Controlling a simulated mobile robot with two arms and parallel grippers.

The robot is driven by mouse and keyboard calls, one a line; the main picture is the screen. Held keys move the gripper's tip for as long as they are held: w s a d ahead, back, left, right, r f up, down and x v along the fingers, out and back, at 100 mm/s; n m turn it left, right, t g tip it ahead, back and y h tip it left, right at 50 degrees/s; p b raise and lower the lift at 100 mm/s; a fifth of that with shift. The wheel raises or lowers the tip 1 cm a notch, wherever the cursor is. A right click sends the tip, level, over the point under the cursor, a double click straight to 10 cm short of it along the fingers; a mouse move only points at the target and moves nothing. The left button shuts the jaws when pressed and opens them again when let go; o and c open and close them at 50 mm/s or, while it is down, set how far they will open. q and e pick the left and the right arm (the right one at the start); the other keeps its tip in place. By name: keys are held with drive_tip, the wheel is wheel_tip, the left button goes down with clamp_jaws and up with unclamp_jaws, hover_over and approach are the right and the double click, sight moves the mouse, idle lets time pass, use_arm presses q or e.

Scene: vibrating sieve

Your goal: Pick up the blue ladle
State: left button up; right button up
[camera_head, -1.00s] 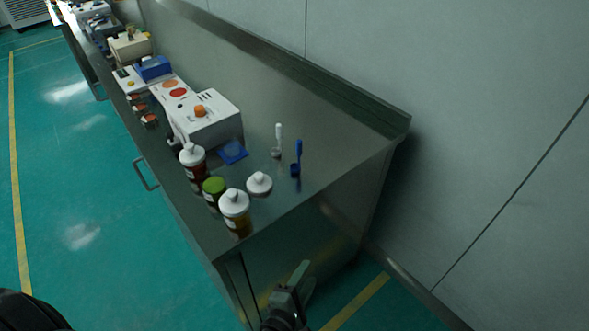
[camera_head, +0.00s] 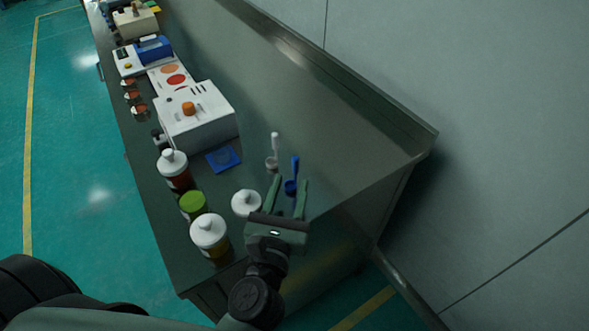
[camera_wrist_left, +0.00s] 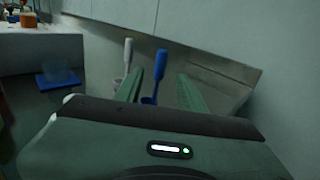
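The blue ladle (camera_head: 293,177) stands upright near the right end of the metal bench. Its scoop is low and its handle points up. In the left wrist view the blue ladle (camera_wrist_left: 154,80) shows between the two green fingers, beyond their tips. My left gripper (camera_head: 290,182) is open, with its fingertips close to the ladle on the near side; it also shows in the left wrist view (camera_wrist_left: 172,78). I cannot tell whether a finger touches the ladle. A white ladle (camera_head: 274,150) stands just left of it. My right gripper is not in view.
A white-capped bottle (camera_head: 209,236), a green-lidded jar (camera_head: 192,205) and a round white-lidded container (camera_head: 246,203) stand left of my gripper. A blue square (camera_head: 223,159) lies by a white machine (camera_head: 197,120). The bench's back right is clear up to its raised edge.

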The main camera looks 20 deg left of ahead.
sight(295, 169)
use_arm(q)
drive_tip(key=w, duration=0.1)
drive_tip(key=w+r+p, duration=0.1)
drive_tip(key=shift+w+a+p, duration=0.15)
drive_tip(key=shift+w+p, duration=0.15)
drive_tip(key=w, duration=0.2)
drive_tip(key=shift+w+a+f+p, duration=0.2)
drive_tip(key=shift+w+p, duration=0.1)
drive_tip(key=shift+p, duration=0.05)
drive_tip(key=shift+w+f, duration=0.1)
drive_tip(key=shift+w, duration=0.4)
drive_tip(key=shift+s, duration=0.1)
clamp_jaws()
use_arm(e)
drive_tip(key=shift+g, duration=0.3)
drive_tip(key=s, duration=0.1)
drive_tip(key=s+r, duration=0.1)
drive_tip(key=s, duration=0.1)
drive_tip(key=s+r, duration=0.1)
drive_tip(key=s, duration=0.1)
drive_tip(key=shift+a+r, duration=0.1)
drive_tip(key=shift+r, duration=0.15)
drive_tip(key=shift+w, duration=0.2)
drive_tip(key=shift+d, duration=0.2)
